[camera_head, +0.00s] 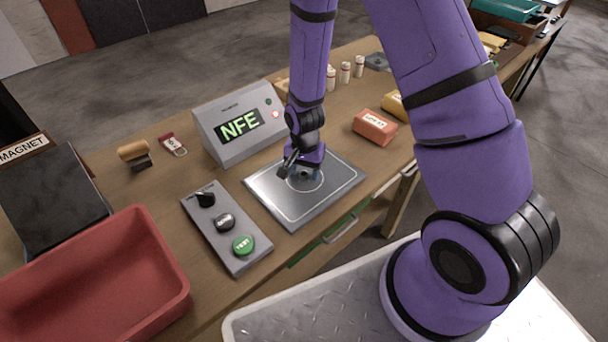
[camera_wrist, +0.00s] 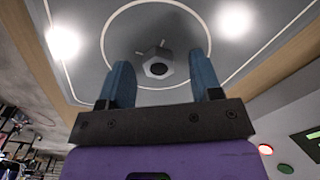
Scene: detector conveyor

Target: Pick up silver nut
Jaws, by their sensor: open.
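The silver nut (camera_wrist: 157,62) is a grey hexagonal nut with a dark hole, lying inside the white circle on the metal plate (camera_head: 262,192). In the wrist view it sits just beyond and between my gripper's two blue fingertips (camera_wrist: 160,75), which are apart with nothing between them. In the head view my gripper (camera_head: 304,172) is low over the plate, pointing down at the circle. The nut is mostly hidden by the gripper there, and I cannot tell the exact height gap. The plate also shows in the wrist view (camera_wrist: 105,60).
A grey detector box (camera_head: 238,125) reading "NFE" stands behind the plate. A button panel (camera_head: 215,210) lies to the left, and a red bin (camera_head: 165,262) is front left. A red labelled block (camera_head: 375,127), several small bottles (camera_head: 345,72) and a magnet stand (camera_head: 50,195) are also on the table.

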